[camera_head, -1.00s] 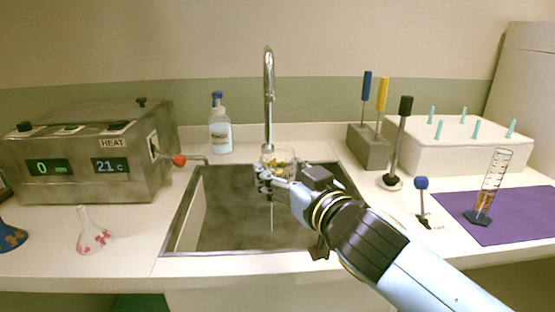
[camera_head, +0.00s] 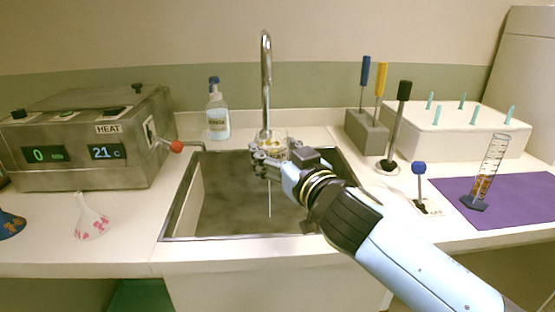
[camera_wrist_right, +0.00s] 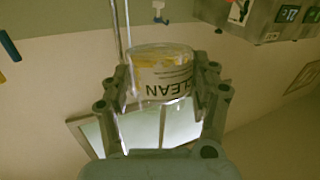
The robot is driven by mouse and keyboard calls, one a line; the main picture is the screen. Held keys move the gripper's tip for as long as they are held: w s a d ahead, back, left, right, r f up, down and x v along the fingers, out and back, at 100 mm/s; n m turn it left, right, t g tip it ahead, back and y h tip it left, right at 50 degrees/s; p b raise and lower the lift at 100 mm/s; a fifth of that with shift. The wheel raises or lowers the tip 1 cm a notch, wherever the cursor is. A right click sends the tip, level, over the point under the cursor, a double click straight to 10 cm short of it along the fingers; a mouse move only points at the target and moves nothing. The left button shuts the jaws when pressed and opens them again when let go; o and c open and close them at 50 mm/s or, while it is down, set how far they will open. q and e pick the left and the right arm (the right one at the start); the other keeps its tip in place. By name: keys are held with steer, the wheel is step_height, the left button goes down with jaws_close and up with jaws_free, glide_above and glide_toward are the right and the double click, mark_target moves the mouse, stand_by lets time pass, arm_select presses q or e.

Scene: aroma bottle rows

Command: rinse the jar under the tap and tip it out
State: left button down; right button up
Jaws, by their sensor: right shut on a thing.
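My right gripper (camera_head: 266,155) is shut on a clear glass jar (camera_head: 274,148) over the sink (camera_head: 225,212), by the spout of the curved metal tap (camera_head: 266,85). In the right wrist view the jar (camera_wrist_right: 160,75) sits between the fingers. Its label reads CLEAN upside down and yellowish stuff shows inside. A thin pale stream (camera_head: 270,205) hangs below the gripper into the sink. Whether water enters the jar is unclear. My left gripper is not in view.
A red-knobbed lever (camera_head: 176,147) on the heater box (camera_head: 85,140) reaches towards the sink's left side. A soap bottle (camera_head: 217,112) stands behind. Right of the sink are a tool block (camera_head: 366,132), a blue-knobbed lever (camera_head: 419,170) and a purple mat (camera_head: 525,205) with a measuring cylinder (camera_head: 485,178).

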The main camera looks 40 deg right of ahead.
steer(key=w+d+f+b, duration=0.1)
steer(key=w+d+b, duration=0.1)
steer(key=w+d, duration=0.2)
steer(key=w+d+f+b, duration=0.1)
steer(key=w+d, duration=0.3)
steer(key=w, duration=0.6)
steer(key=shift+w+d+f+b, duration=0.15)
steer(key=shift+d+f+b, duration=0.1)
steer(key=shift+d+b, duration=0.25)
steer(key=shift+a, duration=0.15)
stand_by(1.3)
steer(key=s+a, duration=0.4)
steer(key=s, duration=0.3)
steer(key=shift+s+a+b, duration=0.35)
stand_by(0.4)
